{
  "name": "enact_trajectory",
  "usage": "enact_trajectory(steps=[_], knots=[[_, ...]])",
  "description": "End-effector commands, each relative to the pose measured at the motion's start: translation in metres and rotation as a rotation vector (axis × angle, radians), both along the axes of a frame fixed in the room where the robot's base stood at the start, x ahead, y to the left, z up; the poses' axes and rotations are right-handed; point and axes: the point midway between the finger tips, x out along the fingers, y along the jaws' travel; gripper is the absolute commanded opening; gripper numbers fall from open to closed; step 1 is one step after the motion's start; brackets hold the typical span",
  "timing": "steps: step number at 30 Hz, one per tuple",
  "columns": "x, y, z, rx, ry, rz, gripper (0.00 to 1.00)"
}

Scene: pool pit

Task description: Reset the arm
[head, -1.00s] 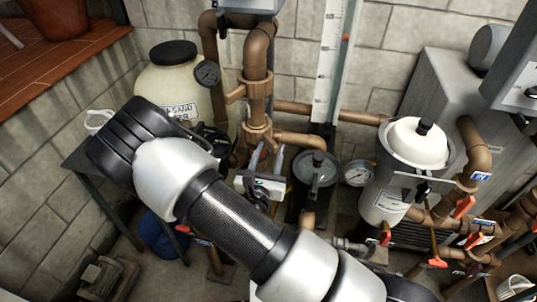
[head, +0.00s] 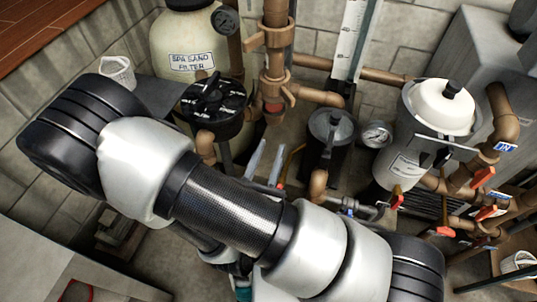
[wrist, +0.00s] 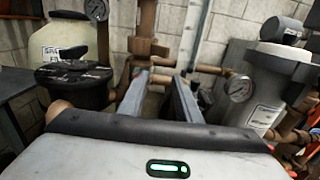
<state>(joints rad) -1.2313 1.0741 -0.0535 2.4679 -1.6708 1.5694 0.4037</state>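My arm reaches across the head view from the lower right to the left, then folds back under itself. My gripper (head: 266,162) shows as two grey fingers beyond the forearm, pointing away toward the pipes. Its hand is mostly hidden behind the forearm. In the wrist view the two fingers of the gripper (wrist: 160,82) stand apart with nothing between them. A strip on the hand glows green.
A spa sand filter (head: 190,45) with a black valve (head: 213,105) stands behind the arm. Brown pipes (head: 276,55), a pump lid (head: 331,125), a gauge (head: 376,134) and a white-lidded canister (head: 444,105) are close by. A white basket (head: 118,70) sits at the left.

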Motion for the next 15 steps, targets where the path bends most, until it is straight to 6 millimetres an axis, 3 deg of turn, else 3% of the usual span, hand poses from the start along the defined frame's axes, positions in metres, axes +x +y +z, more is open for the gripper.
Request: enact_trajectory(steps=[15], knots=[[-0.0061, 0.0026, 0.0003, 0.001, 0.0, 0.002, 0.3]])
